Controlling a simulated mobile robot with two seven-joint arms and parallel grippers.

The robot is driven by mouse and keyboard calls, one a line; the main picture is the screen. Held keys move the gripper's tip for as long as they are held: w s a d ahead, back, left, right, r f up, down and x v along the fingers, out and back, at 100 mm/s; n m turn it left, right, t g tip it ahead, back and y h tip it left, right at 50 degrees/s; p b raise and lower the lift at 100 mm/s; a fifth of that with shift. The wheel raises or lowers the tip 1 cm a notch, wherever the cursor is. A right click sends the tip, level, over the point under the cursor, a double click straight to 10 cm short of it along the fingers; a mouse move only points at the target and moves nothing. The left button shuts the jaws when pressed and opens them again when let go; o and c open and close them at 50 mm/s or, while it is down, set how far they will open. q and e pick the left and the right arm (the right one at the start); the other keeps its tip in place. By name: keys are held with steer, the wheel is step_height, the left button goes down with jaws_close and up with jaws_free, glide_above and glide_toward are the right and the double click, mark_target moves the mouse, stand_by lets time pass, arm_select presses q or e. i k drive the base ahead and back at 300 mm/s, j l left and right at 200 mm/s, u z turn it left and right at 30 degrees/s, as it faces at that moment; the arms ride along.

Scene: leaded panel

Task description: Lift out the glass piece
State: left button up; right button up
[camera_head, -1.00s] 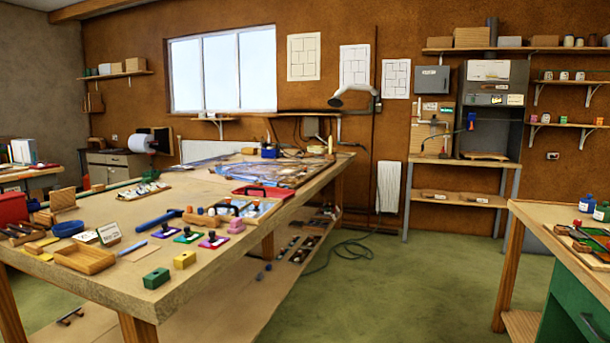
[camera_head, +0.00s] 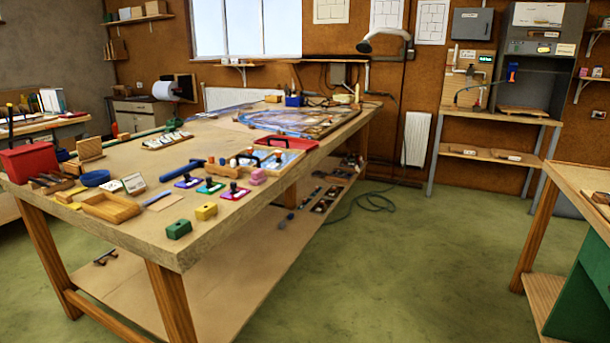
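A leaded glass panel (camera_head: 300,122) with bluish glass lies flat toward the far end of the long wooden workbench (camera_head: 235,215). Its separate pieces are too small to tell apart from here. Neither of my grippers is in view.
Tools, a wooden tray (camera_head: 111,208), colored blocks and a red box (camera_head: 28,162) crowd the bench's near side. Another table (camera_head: 590,185) stands at the right. Green floor (camera_head: 420,260) between them is clear, apart from a dark cable (camera_head: 372,202) beyond.

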mark_target(330, 121)
steer(key=i+l+z, duration=0.35)
steer(key=i, duration=0.3)
steer(key=i+z, duration=0.35)
steer(key=i, duration=1.75)
steer(key=i+u, duration=0.15)
steer(key=i, duration=0.35)
steer(key=i+l+u, duration=0.1)
steer(key=i, duration=0.4)
steer(key=i+l+u, duration=0.15)
steer(key=i, duration=0.3)
steer(key=i+l+u, duration=0.15)
steer(key=i+u, duration=0.25)
steer(key=i+l+u, duration=0.2)
steer(key=u, duration=0.25)
steer(key=i+l+u, duration=0.25)
steer(key=u, duration=0.15)
steer(key=i+l+u, duration=0.15)
steer(key=l+u, duration=0.25)
